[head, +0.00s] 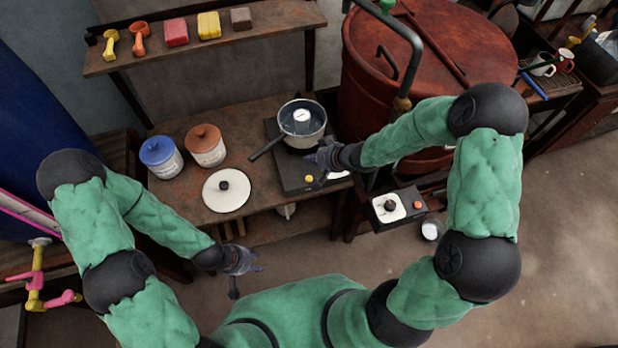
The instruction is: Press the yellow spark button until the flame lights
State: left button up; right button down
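The yellow spark button (309,179) is a small round knob on the front right of the dark stove (291,182). A metal pot (302,116) with a dark handle and a round white dial inside stands on the stove. No flame shows; the pot hides the burner. My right gripper (318,160) hangs over the stove's right part, just behind the button in the picture. I cannot tell whether it touches anything, and its fingers are too small and dark to read. My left gripper (247,262) is in front of the table's front edge, apart from the stove; its fingers are also unclear.
A white lid (226,190) and two jars, blue-topped (161,157) and brown-topped (205,145), stand left of the stove. A large red vat (432,60) is at right. A control box (398,208) with a dial sits below it. A shelf (270,18) holds scoops and blocks.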

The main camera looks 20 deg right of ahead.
jog(key=b, duration=0.8)
send_over(311, 179)
jog(key=shift+d+f, duration=0.1)
jog(key=shift+f, duration=3.4)
jog(key=shift+w+f, duration=0.1)
jog(key=shift+f, duration=0.65)
jog(key=shift+f, duration=0.15)
jog(key=shift+f+b, duration=0.3)
jog(key=shift+f, duration=0.4)
jog(key=shift+r, duration=0.1)
jog(key=shift+r+p, duration=0.8)
jog(key=shift+p, duration=0.1)
